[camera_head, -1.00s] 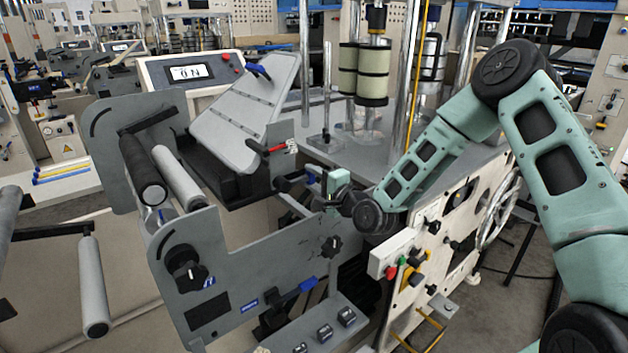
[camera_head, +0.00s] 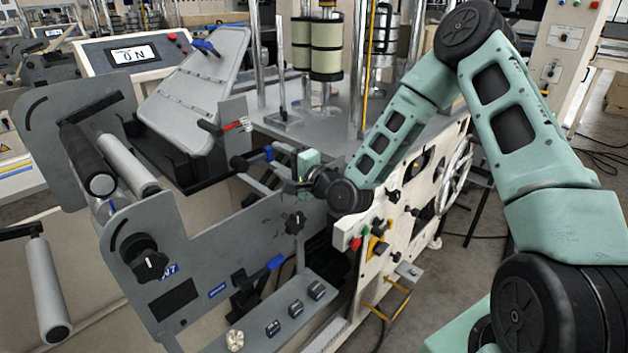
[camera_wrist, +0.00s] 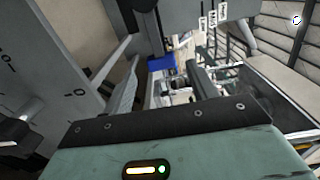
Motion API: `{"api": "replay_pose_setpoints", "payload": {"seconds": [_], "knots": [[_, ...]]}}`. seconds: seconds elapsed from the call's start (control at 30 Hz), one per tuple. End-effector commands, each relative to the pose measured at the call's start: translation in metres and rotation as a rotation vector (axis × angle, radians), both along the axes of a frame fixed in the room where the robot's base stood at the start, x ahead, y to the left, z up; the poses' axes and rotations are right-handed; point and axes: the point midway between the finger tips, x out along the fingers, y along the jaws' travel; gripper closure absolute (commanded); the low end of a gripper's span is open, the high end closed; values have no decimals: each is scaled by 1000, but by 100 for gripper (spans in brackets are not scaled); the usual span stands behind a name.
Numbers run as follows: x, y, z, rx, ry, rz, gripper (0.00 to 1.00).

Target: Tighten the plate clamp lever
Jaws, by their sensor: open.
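A tilted grey plate (camera_head: 190,88) stands on the unwind machine. A red-tipped lever (camera_head: 232,126) sits at its lower right corner, and a dark lever with a blue end (camera_head: 254,159) lies just below. Another blue-handled lever (camera_head: 262,272) is lower on the front side panel. I cannot tell which is the plate clamp lever. My gripper (camera_head: 294,187) is open, small in the head view, to the right of and below the upper blue-ended lever, apparently apart from it.
Rollers (camera_head: 130,165) are at the left.

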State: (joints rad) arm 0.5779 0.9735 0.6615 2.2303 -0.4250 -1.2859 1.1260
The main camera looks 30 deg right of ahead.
Motion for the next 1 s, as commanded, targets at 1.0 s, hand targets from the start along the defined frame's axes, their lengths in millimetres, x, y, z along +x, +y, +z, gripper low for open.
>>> {"api": "replay_pose_setpoints", "payload": {"seconds": [1.0], "knots": [[-126, -42, 3, 3, 3, -1, 42]]}}
